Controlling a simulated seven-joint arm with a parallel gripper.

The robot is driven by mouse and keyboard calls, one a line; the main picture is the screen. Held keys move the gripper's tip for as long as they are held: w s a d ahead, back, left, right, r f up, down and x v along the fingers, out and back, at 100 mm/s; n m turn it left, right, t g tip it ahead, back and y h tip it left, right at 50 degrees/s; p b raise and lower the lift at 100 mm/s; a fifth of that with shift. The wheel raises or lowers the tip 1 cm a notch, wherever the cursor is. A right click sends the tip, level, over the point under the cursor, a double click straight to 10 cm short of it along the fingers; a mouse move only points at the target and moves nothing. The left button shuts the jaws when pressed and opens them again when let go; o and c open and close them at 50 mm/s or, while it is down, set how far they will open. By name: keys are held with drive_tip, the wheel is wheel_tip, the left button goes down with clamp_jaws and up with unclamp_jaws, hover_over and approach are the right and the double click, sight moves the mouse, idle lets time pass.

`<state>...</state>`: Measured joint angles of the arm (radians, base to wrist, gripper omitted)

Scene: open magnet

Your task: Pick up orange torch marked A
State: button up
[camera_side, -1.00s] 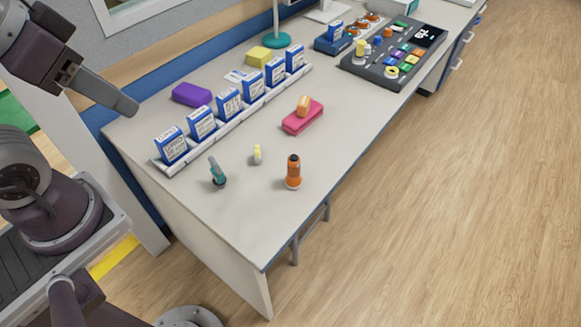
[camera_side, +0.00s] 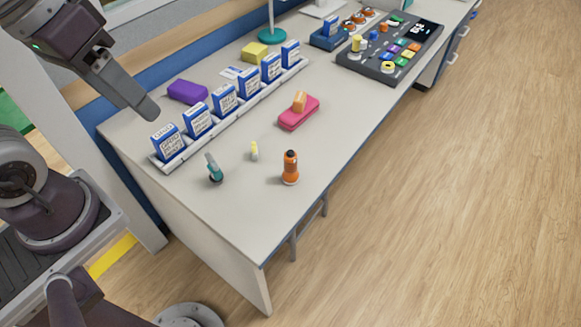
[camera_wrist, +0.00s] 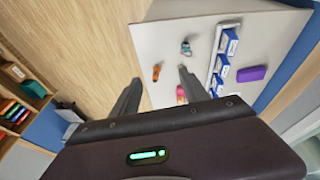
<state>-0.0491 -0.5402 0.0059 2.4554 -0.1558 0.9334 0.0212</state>
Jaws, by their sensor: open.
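The orange torch (camera_side: 290,168) stands upright near the front edge of the table, with a dark top; any letter on it is too small to read. In the wrist view the orange torch (camera_wrist: 156,72) shows on the table beyond my fingers. My gripper (camera_side: 150,110) is high at the left of the side view, above the table's left end and well apart from the torch. In the wrist view my gripper (camera_wrist: 158,85) has its two fingers spread with nothing between them.
A teal torch-like object (camera_side: 215,170) and a small yellow item (camera_side: 254,151) stand left of the orange torch. A pink block (camera_side: 298,116) lies behind it. A rack of blue-and-white boxes (camera_side: 224,99) runs along the back. The table's front right is clear.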

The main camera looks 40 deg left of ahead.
drive_tip(key=w+d+f+n+g+h, duration=0.2)
drive_tip(key=w+f+n+h, duration=0.2)
drive_tip(key=w, duration=0.3)
drive_tip(key=w+d+f+n+g+h, duration=0.1)
drive_tip(key=w+f+n+g+h, duration=0.25)
drive_tip(key=w+f, duration=0.2)
drive_tip(key=w+a+f+n+t+h, duration=0.2)
drive_tip(key=w+f+n+t+h, duration=0.15)
drive_tip(key=w+f+n, duration=0.4)
drive_tip(key=n+t, duration=0.3)
drive_tip(key=n, duration=0.2)
approach(291, 166)
drive_tip(key=shift+h, duration=0.3)
drive_tip(key=w+d+f, duration=0.1)
drive_tip(key=d+f, duration=0.1)
drive_tip(key=w+d+f, duration=0.1)
drive_tip(key=d+f, duration=0.1)
drive_tip(key=w+d+f, duration=0.2)
drive_tip(key=shift+d, duration=0.4)
drive_tip(key=shift+w+d+f+n, duration=0.2)
drive_tip(key=shift+d+n, duration=0.1)
drive_tip(key=shift+d, duration=0.05)
clamp_jaws()
